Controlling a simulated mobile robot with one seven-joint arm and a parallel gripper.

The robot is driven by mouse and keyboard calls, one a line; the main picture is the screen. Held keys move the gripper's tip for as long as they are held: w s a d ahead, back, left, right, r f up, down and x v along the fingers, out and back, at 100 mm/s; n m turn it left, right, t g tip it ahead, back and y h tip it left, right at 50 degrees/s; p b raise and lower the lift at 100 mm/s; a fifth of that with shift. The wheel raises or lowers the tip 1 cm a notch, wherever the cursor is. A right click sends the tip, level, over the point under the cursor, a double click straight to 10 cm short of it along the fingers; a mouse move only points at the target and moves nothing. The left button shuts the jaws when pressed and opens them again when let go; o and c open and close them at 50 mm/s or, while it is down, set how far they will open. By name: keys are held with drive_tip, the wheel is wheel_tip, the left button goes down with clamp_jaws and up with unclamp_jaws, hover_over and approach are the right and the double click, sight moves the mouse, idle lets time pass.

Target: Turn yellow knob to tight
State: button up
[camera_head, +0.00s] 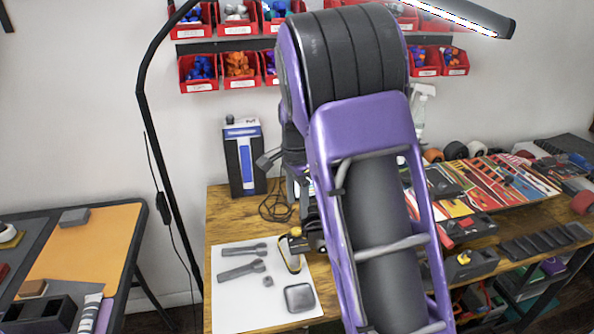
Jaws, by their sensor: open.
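My gripper (312,238) is mostly hidden behind my own purple arm. Only a dark part shows beside the arm, above the right side of the white mat. A small yellow part (295,232) shows next to it, at the top of a black and yellow item (290,256) on the mat. Another small yellow part (463,258) sits on a dark grey device (472,266) at the bench's front edge, right of my arm. I cannot tell which of these is the knob, how it is turned, or whether my gripper touches one.
The white mat (235,310) holds two grey tools (243,270) and a grey square part (299,297). A blue and black box (243,158) stands behind. Colourful boards (500,180) and wheels crowd the wooden bench's right side. A black lamp pole (141,90) rises at left.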

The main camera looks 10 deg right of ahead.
wheel_tip(320, 180, up, 9)
drive_tip(key=shift+p, duration=0.45)
